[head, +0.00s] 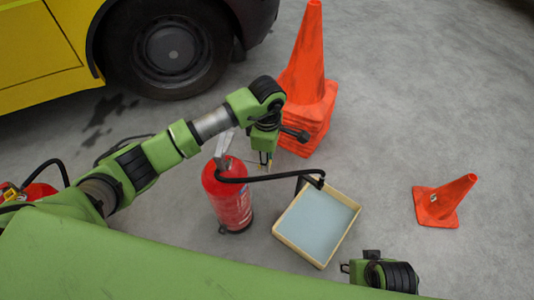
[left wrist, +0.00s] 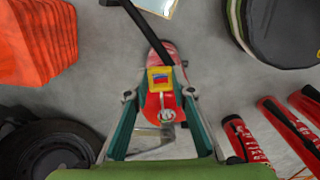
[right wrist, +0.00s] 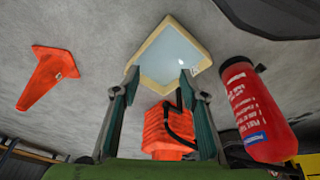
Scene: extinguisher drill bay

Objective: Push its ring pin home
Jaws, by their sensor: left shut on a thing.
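The red fire extinguisher (head: 230,202) stands upright on the floor, its grey lever handle on top and a black hose running right. My left gripper (head: 265,163) is beside the handle, on its right. In the left wrist view the extinguisher (left wrist: 167,58) lies beyond my left gripper (left wrist: 159,94), with a yellow tag (left wrist: 160,79) and a silver ring pin (left wrist: 166,116) between the fingers. The grip is on the pin, but its contact and depth in the valve cannot be made out. My right gripper (right wrist: 157,73) is open and empty; it shows low in the head view (head: 352,266).
A shallow tray (head: 284,240) with a pale blue bottom lies right of the extinguisher, under the hose end. Stacked orange cones (head: 308,90) stand behind; a small cone (head: 442,202) is at right. A yellow vehicle (head: 40,45) fills the back left. The floor at far right is clear.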

